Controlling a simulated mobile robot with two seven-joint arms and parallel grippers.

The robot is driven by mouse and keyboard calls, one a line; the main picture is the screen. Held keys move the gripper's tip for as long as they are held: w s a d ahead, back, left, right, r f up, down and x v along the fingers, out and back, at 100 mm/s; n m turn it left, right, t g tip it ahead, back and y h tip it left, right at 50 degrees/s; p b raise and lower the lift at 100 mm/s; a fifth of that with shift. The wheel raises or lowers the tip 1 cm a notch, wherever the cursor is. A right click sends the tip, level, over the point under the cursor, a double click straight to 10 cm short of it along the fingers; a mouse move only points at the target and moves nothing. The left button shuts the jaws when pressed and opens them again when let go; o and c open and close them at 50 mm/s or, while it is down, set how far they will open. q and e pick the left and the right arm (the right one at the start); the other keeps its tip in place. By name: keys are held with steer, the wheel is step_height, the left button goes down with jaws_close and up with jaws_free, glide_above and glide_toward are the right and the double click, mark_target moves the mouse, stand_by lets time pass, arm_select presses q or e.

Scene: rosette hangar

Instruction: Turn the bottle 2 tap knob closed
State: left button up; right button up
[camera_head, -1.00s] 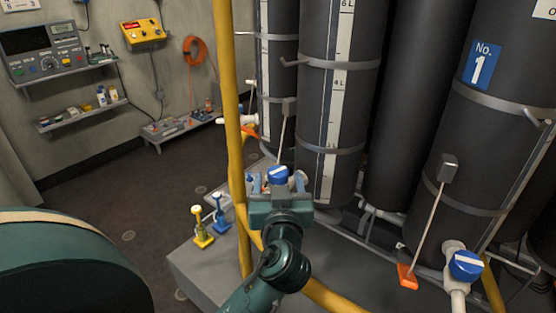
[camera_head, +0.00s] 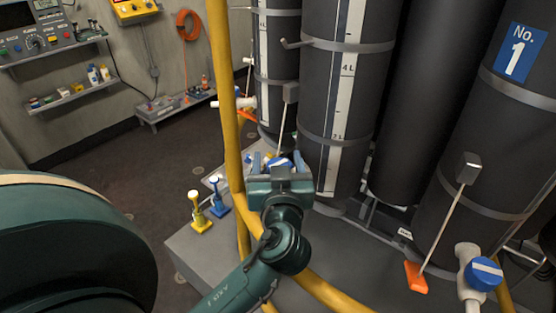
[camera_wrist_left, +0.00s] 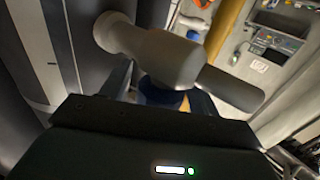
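My left gripper (camera_head: 279,167) is at the tap low on the bottle to the left of No. 1. The tap's blue knob (camera_head: 280,162) with a white stripe shows at the gripper's far end, between the fingers. In the left wrist view the blue knob (camera_wrist_left: 165,96) sits below the pale tap pipe (camera_wrist_left: 170,58), just beyond the gripper's dark palm. The palm hides much of the knob and fingers, so I cannot tell whether the fingers press on it. My right gripper is not in view.
Bottle No. 1 (camera_head: 445,170) stands at right with its own blue tap knob (camera_head: 483,273) and an orange tag (camera_head: 416,277). A yellow post (camera_head: 229,110) rises just left of my gripper. Yellow and blue small stands (camera_head: 199,213) are on the grey plinth. Open floor lies left.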

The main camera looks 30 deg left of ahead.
arm_select(q)
steer(key=c, duration=1)
steer(key=shift+o, duration=0.2)
